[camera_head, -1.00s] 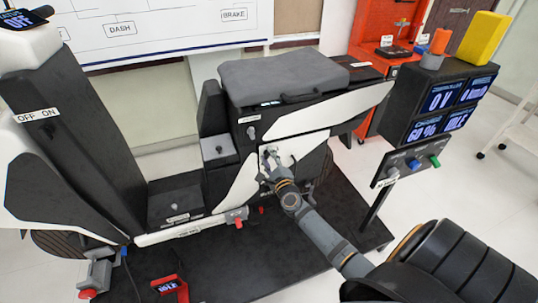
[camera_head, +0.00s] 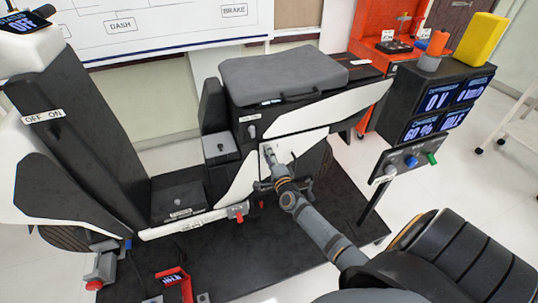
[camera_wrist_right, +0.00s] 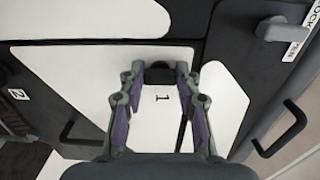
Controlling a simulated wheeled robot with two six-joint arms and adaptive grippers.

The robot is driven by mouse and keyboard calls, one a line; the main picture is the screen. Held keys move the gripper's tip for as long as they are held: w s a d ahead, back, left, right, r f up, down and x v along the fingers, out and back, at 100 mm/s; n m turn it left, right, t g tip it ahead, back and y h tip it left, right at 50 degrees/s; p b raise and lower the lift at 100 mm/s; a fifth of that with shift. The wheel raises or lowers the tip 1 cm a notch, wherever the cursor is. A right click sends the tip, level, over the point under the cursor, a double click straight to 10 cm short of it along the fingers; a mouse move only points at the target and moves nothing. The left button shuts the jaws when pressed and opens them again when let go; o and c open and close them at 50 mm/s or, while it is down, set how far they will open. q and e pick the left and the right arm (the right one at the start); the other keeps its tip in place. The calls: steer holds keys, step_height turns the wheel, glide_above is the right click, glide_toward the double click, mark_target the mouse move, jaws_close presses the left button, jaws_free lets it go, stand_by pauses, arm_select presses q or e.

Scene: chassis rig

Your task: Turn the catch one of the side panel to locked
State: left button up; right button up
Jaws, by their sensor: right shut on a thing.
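The side panel (camera_head: 292,149) is a white plate on the dark side of the chassis. It fills the middle of the right wrist view (camera_wrist_right: 75,75) and carries a label marked 1 (camera_wrist_right: 162,98). My right gripper (camera_head: 269,152) is at the panel's left part. In the right wrist view its fingers (camera_wrist_right: 160,75) stand on either side of the label, shut on catch one. A dark slim bar shows by the right finger. My left gripper is not in view.
A label marked 2 (camera_wrist_right: 18,94) is at the left of the wrist view. A black handle (camera_wrist_right: 283,130) and a grey latch (camera_wrist_right: 272,28) are at the right. The display box (camera_head: 440,105) stands right of the chassis. A red-framed display (camera_head: 172,277) is on the dark floor mat.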

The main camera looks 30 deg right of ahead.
stand_by(0.4)
steer(key=o, duration=1.2)
steer(key=shift+c, duration=0.2)
steer(key=v, duration=1.2)
